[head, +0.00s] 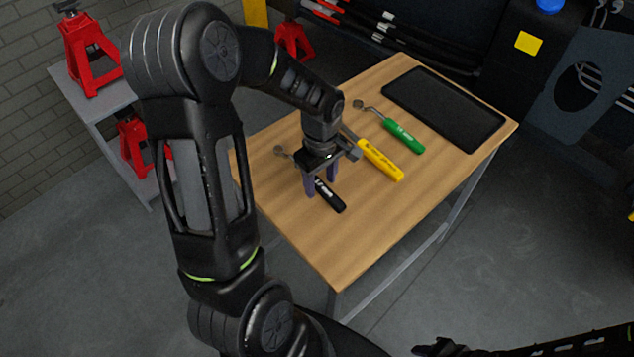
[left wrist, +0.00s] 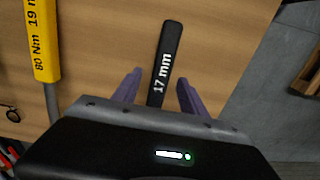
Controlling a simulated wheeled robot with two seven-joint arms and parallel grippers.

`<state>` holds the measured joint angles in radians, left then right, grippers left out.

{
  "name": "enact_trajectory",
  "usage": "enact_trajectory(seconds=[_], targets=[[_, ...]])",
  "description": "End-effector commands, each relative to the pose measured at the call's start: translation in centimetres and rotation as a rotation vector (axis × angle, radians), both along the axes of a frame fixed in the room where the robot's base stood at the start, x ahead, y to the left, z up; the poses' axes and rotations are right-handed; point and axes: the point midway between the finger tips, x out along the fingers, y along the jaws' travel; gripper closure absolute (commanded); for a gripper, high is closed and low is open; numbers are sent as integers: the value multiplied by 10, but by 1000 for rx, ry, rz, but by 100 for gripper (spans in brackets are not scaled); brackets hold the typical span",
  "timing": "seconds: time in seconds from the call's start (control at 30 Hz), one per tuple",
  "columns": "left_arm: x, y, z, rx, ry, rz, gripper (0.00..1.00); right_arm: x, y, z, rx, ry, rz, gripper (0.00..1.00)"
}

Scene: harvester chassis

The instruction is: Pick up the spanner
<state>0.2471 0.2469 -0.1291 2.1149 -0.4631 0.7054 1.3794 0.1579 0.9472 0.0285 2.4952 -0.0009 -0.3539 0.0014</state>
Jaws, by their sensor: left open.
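The spanner with the black handle (head: 330,196), marked 17 mm, lies on the wooden table. My left gripper (head: 320,184) is open above the spanner, pointing down. In the left wrist view the black handle (left wrist: 166,60) runs between the two purple fingers (left wrist: 158,88), with gaps on both sides. My right gripper (head: 438,347) shows only partly at the bottom edge, dark and unclear.
A yellow-handled tool (head: 382,160) lies close to the right of the left gripper; it also shows in the left wrist view (left wrist: 42,40). A green-handled tool (head: 404,136) and a black tray (head: 445,105) lie further back. The table's (head: 340,262) front part is clear.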

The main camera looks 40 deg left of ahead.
Motion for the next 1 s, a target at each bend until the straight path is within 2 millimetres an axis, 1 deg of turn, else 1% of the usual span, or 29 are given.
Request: enact_trajectory(seconds=[0.1, 0.7, 1.0], targets=[[0, 0, 0, 0, 0, 0, 51, 0, 0, 0, 0, 0, 0, 64], [0, 0, 0, 0, 0, 0, 100, 0, 0, 0, 0, 0, 0, 64], [0, 0, 0, 0, 0, 0, 100, 0, 0, 0, 0, 0, 0, 64]])
